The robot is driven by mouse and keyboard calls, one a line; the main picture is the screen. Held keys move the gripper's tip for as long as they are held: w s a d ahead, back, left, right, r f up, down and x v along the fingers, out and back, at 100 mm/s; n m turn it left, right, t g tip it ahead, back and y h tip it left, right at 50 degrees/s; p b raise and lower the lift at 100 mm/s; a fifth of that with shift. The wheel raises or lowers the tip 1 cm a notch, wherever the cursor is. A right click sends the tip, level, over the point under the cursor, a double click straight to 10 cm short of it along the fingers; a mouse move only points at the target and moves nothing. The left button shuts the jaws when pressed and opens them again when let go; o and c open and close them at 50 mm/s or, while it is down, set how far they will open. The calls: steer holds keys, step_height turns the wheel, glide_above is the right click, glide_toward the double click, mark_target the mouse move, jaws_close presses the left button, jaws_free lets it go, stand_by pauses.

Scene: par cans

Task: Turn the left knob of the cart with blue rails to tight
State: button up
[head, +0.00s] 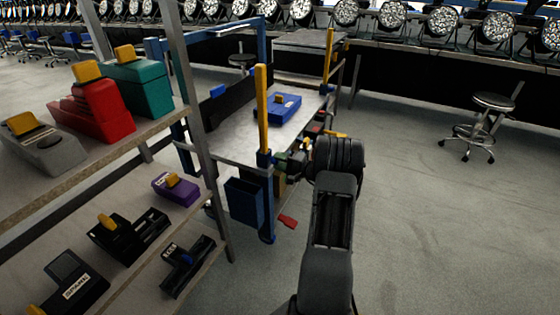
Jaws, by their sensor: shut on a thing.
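The cart with blue rails (228,137) stands in the middle of the head view, with a grey top, blue frame posts and yellow upright handles. My arm reaches up from the bottom, and my gripper (284,168) is at the cart's near right side, beside the blue corner post. It is shut on what appears to be the left knob, which is mostly hidden by the gripper and wrist. The knob's marking and how far it is turned cannot be seen. Other small coloured parts along that side are partly covered by my wrist.
A blue case (285,109) lies on the cart top. A blue bin (243,201) and a red pedal (288,222) are low at the near corner. A shelf rack (176,125) with tool cases stands close on the left. A stool (493,102) stands at right; the floor between is clear.

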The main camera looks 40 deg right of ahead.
steer(key=shift+m+p, duration=3.6)
steer(key=shift+m, duration=4.7)
steer(key=o, duration=0.9)
steer(key=p+v, duration=0.1)
steer(key=v, duration=1.2)
steer(key=shift+s+d+f+p, duration=0.1)
steer(key=shift+s+d+p, duration=0.1)
steer(key=shift+s+p, duration=0.15)
